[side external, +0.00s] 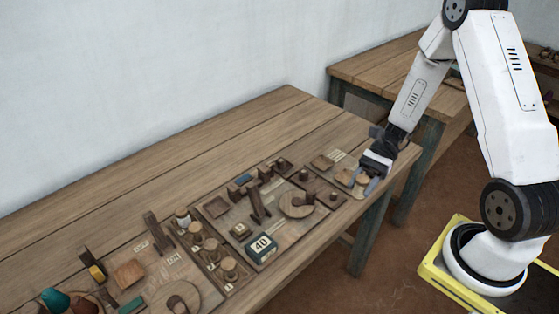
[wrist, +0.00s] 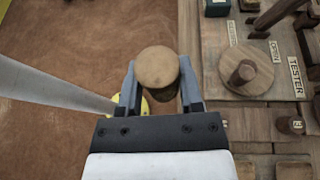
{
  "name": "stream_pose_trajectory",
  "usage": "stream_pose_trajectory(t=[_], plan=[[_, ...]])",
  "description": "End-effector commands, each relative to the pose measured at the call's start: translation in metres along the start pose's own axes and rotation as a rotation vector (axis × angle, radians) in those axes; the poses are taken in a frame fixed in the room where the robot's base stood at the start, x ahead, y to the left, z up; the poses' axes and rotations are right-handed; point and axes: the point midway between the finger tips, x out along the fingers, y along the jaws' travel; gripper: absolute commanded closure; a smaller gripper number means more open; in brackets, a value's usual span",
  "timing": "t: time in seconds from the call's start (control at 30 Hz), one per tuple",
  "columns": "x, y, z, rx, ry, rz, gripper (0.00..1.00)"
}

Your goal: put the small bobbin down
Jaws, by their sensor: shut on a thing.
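The small bobbin (wrist: 157,68) is a round wooden piece with a pale brown top. In the wrist view it sits between the two fingers of my gripper (wrist: 160,90), which is shut on it. Bare floor shows behind the bobbin there, and the table edge lies to its right. In the side view my gripper (side external: 370,183) is low near the right end of the loom table (side external: 120,205), by its front edge. The bobbin's underside is hidden, and I cannot tell its exact height.
A tester board with a wooden disc and peg (wrist: 243,72) lies right of the bobbin in the wrist view. A block marked 40 (side external: 261,246) and several wooden pegs crowd the table front. The table's back half is clear.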

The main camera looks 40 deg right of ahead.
Motion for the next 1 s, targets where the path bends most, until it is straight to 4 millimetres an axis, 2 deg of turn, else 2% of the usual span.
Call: stream_pose_trajectory(t=[0.3, 0.53, 0.7, 1.0], plan=[[-0.048, -0.040, -0.003, 0.172, 0.001, -0.421, 1.00], [-0.080, -0.055, -0.007, 0.258, -0.001, -0.626, 1.00], [-0.090, -0.059, -0.009, 0.284, -0.001, -0.687, 1.00], [-0.092, -0.064, -0.012, 0.285, -0.001, -0.692, 1.00]])
